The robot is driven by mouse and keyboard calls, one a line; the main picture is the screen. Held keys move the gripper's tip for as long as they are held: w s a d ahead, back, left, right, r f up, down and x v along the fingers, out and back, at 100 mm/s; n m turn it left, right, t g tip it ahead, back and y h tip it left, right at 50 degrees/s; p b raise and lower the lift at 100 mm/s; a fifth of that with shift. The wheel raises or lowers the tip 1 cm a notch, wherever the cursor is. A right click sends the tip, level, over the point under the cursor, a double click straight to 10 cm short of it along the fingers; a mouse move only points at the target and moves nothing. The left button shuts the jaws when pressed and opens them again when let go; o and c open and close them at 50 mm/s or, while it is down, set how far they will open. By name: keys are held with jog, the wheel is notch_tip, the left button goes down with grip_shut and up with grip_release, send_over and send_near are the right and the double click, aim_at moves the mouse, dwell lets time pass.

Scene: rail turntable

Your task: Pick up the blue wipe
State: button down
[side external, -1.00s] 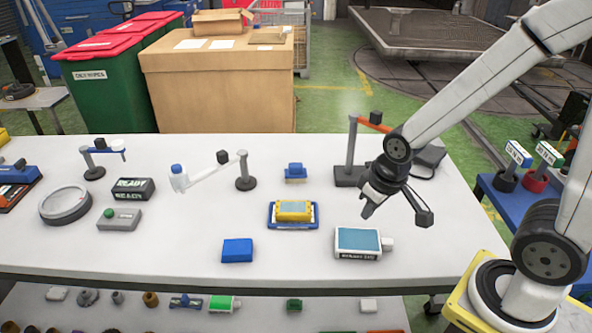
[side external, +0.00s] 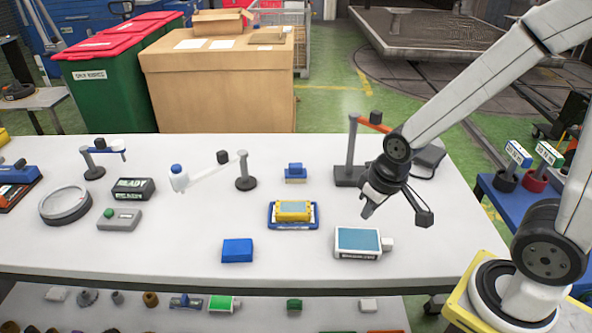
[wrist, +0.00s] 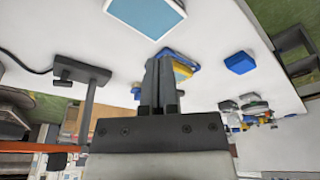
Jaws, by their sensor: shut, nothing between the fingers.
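The blue wipe (side external: 237,250) looks like a small folded blue block lying flat near the front edge of the white table. It also shows in the wrist view (wrist: 240,62), right of my fingers. My gripper (side external: 368,210) is above the right part of the table, well to the right of the wipe and apart from it. In the wrist view its fingers (wrist: 160,62) are together with nothing between them.
A dark post stand (side external: 350,165) is behind my gripper. Several devices stand at left. Table (side external: 180,255) left of the wipe is clear.

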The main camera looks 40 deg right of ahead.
dwell(0.3)
grip_release()
jog(key=n+g, duration=0.3)
jog(key=n, duration=0.7)
send_over(236, 246)
notch_tip(236, 246, down, 5)
jog(key=shift+d+r, duration=0.1)
jog(key=shift+r, duration=0.05)
jog(key=shift+a, duration=0.2)
jog(key=shift+d+f, duration=0.15)
jog(key=shift+f, duration=3.8)
